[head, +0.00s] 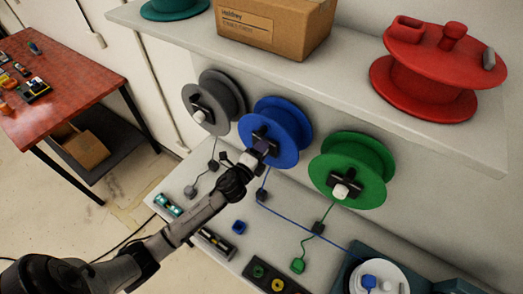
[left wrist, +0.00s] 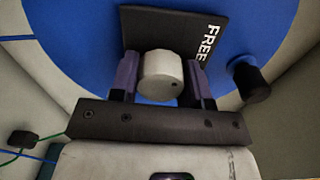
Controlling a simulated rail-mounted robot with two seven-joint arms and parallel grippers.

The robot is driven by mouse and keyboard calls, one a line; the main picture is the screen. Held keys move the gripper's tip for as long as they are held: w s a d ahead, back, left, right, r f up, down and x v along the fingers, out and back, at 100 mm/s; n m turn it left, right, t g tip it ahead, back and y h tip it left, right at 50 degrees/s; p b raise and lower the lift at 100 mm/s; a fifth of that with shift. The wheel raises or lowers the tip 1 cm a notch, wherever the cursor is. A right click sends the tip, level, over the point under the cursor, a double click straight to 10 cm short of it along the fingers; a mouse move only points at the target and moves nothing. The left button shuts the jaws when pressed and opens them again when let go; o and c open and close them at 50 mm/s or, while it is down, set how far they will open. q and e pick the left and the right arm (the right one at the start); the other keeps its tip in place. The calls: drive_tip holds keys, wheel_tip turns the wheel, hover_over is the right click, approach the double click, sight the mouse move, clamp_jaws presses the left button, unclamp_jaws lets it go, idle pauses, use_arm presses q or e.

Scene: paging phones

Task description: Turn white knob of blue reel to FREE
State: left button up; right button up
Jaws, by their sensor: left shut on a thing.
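The blue reel (head: 291,122) is mounted on the wall between a grey reel and a green reel. In the left wrist view its blue disc (left wrist: 75,45) fills the back. Its white knob (left wrist: 160,72) stands out from a black plate (left wrist: 165,30) with the word FREE (left wrist: 208,44) printed sideways at the right. A small dark mark shows at the knob's lower right. My left gripper (left wrist: 161,80) is shut on the knob, one finger on each side. In the head view my left gripper (head: 259,149) covers the knob's front. My right gripper is in neither view.
The grey reel (head: 222,88) and green reel (head: 368,155) flank the blue one. A shelf (head: 350,70) above bears a cardboard box (head: 275,25) and a red reel (head: 435,85). A black handle (left wrist: 250,82) juts from the blue disc. Cords and plugs hang to the bench below.

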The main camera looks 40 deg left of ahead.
use_arm(q)
drive_tip(key=shift+n, duration=0.6)
drive_tip(key=o, duration=0.9)
drive_tip(key=s, duration=0.4)
drive_tip(key=s+d+b, duration=0.1)
drive_tip(key=s, duration=0.4)
drive_tip(key=s+b, duration=0.1)
drive_tip(key=s, duration=0.3)
drive_tip(key=shift+s+d, duration=0.3)
drive_tip(key=shift+s, duration=0.05)
